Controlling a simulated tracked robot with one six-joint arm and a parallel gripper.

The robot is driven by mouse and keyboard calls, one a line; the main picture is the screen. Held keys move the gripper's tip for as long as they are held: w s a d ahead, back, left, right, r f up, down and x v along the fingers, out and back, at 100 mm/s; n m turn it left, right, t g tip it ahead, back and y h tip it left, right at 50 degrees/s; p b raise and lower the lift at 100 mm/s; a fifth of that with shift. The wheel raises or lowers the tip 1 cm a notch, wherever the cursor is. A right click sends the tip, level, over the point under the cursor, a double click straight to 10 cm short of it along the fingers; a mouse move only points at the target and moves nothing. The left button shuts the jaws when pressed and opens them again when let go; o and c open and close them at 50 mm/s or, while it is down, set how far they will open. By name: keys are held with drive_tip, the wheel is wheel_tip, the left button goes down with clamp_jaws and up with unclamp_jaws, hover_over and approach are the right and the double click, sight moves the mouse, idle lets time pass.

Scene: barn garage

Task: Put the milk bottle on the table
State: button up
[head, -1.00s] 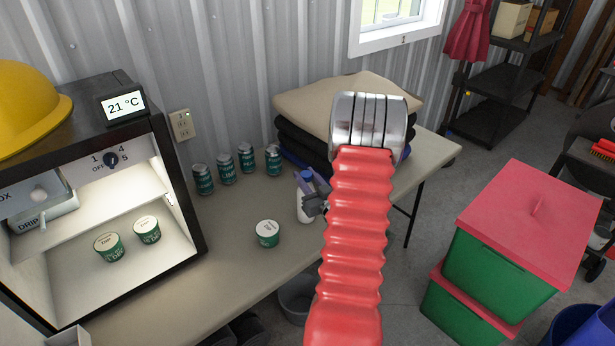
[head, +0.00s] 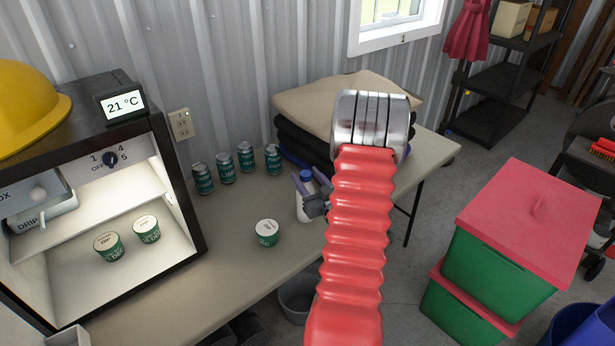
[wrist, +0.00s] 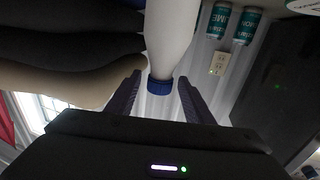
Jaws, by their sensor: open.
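The milk bottle (head: 304,210) is white with a blue cap and stands upright on the table (head: 232,205), partly hidden behind my gripper and red arm. My gripper (head: 303,186) is open at the bottle's upper part, with a purple finger seen to the left of the cap. In the wrist view the bottle (wrist: 171,40) comes down from the top with its blue cap between the two open fingers (wrist: 160,92). The fingers look apart from the bottle there.
Several green cans (head: 225,168) stand along the wall behind, and a tub (head: 267,233) stands left of the bottle. Folded cloths (head: 300,105) are stacked at the back right. An open lit box (head: 150,255) with two tubs is at the left. Bare table lies in front of the cans.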

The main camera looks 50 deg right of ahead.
drive_tip(key=v, duration=1.1)
idle(0.6)
drive_tip(key=w+a+r+n+g+y, duration=0.25)
drive_tip(key=w+a+r, duration=0.25)
drive_tip(key=w, duration=0.5)
drive_tip(key=w+a+r+g, duration=0.35)
drive_tip(key=a+r, duration=0.25)
drive_tip(key=a, duration=0.4)
drive_tip(key=s+a+r+n+g+y, duration=0.1)
drive_tip(key=s+a+r, duration=0.1)
drive_tip(key=s+a, duration=0.3)
drive_tip(key=s+a+r+g+y, duration=0.2)
drive_tip(key=s+a, duration=0.4)
drive_tip(key=a, duration=0.8)
drive_tip(key=s+a+r+n+g+y, duration=0.1)
drive_tip(key=s+a, duration=0.4)
drive_tip(key=a, duration=0.5)
drive_tip(key=shift+s+r+n+g+y, duration=0.3)
drive_tip(key=shift+s+r+n+y, duration=0.05)
drive_tip(key=shift+r+y, duration=0.35)
drive_tip(key=shift+c, duration=0.5)
